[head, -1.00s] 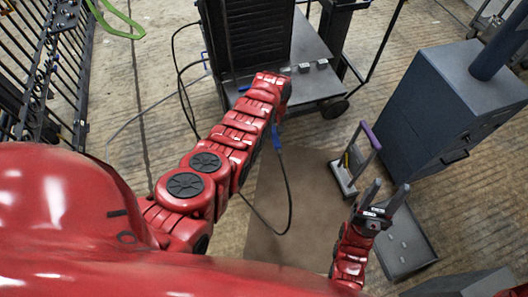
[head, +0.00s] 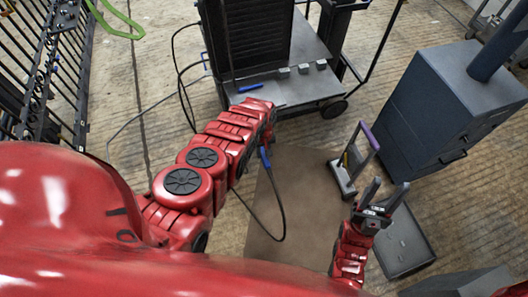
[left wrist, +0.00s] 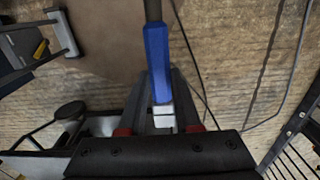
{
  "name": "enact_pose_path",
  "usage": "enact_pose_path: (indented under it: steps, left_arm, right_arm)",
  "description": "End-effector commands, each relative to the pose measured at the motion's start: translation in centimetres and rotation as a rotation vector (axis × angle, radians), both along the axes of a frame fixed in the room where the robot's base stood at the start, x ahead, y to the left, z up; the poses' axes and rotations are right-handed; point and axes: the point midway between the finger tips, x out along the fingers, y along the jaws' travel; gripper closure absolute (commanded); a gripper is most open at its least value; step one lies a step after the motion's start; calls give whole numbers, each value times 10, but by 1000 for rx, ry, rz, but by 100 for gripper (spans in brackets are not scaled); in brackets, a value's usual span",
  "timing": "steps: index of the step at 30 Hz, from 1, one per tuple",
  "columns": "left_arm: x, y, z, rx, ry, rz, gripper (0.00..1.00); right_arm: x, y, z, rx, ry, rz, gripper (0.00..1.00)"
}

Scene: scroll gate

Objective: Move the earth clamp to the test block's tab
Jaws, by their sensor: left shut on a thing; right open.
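The earth clamp, with a blue handle (head: 265,158) and dark cable, hangs at the far end of my left arm. In the left wrist view its blue handle (left wrist: 157,55) and pale metal part (left wrist: 163,118) lie between the fingers of my left gripper (left wrist: 163,90), which is shut on it. In the head view the arm hides those fingers. Small grey blocks (head: 303,68) stand on the cart's shelf, beyond my left arm; I cannot tell which is the test block, or make out its tab. My right gripper (head: 388,190) is open and empty.
The cart (head: 310,90) carries a dark ribbed machine (head: 247,40) and another blue-handled item (head: 250,87). A purple-handled carrier (head: 343,180), a grey cabinet (head: 430,110) and a dark tray (head: 405,245) stand right. A brown mat (head: 290,215) is mostly clear. Black railings (head: 45,70) are left.

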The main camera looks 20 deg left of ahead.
Motion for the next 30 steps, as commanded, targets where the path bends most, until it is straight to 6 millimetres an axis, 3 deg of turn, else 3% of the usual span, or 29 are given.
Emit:
enact_pose_path:
  steps: [21, 30]
  left_arm:
    - [45, 30, -5, 1, -4, 0, 100]
    - [56, 37, -1, 1, -4, 0, 100]
  right_arm:
    - [0, 0, -76, 0, 0, 0, 50]
    - [0, 0, -94, 0, 0, 0, 50]
